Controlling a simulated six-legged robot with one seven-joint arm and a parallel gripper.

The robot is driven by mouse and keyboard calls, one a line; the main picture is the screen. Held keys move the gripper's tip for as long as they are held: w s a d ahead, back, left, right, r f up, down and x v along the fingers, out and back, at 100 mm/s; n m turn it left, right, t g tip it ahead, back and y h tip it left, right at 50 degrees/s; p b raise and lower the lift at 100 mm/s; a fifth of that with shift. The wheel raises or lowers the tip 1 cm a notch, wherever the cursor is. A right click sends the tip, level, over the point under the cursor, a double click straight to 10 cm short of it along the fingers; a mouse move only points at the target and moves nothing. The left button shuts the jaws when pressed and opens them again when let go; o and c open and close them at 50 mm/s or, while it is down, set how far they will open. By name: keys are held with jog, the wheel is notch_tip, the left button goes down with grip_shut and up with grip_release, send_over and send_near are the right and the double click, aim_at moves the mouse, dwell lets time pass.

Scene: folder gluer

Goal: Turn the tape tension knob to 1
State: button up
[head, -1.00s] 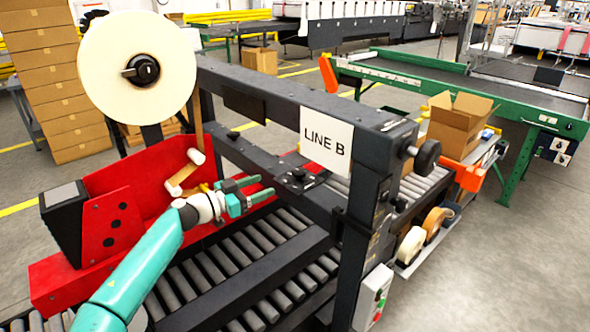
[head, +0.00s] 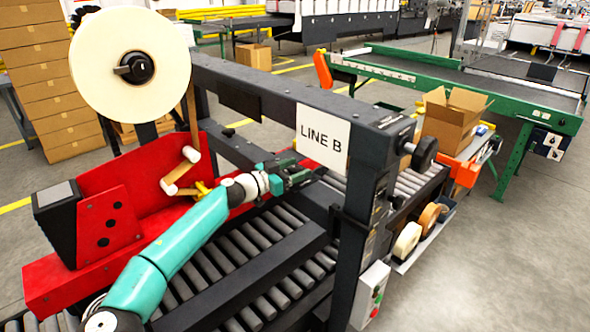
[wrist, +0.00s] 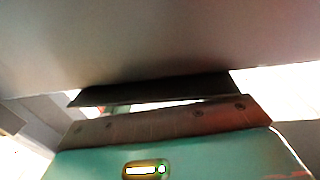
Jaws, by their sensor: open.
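A black knob (head: 135,68) with a pointer-like bar sits at the hub of the large cream tape roll (head: 113,96), at upper left in the head view. Its markings are too small to read. My gripper (head: 296,171) is open, to the right of and below the roll, over the rollers and near the dark frame under the LINE B sign (head: 323,140). It is well apart from the knob. In the wrist view my gripper (wrist: 160,105) shows below a large blurred grey surface (wrist: 150,45); no knob shows there.
A red tape head (head: 110,215) stands below the roll. A dark crossbeam (head: 255,90) spans the conveyor rollers (head: 270,265). A black handwheel (head: 424,153) is on the right post. A control box (head: 370,295) and spare tape rolls (head: 408,240) are at right.

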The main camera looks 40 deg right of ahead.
jog(key=shift+c, duration=0.2)
jog(key=c, duration=0.9)
jog(key=shift+n+t, duration=0.5)
jog(key=shift+t, duration=0.2)
jog(key=n+t, duration=0.2)
jog(key=t, duration=0.2)
jog(key=n+t+y, duration=0.1)
jog(key=n+t, duration=0.2)
jog(key=t, duration=0.1)
jog(key=shift+s+d+y, duration=0.1)
jog(key=shift+y, duration=0.2)
jog(key=shift+n+t+y, duration=1)
jog(key=shift+n+t, duration=0.2)
jog(key=shift+t, duration=0.4)
jog(key=shift+r+n+t+y, duration=0.1)
jog(key=shift+n+t+y, duration=1.4)
jog(key=shift+t, duration=0.1)
jog(key=shift+n+t+y, duration=0.4)
jog(key=shift+y, duration=0.1)
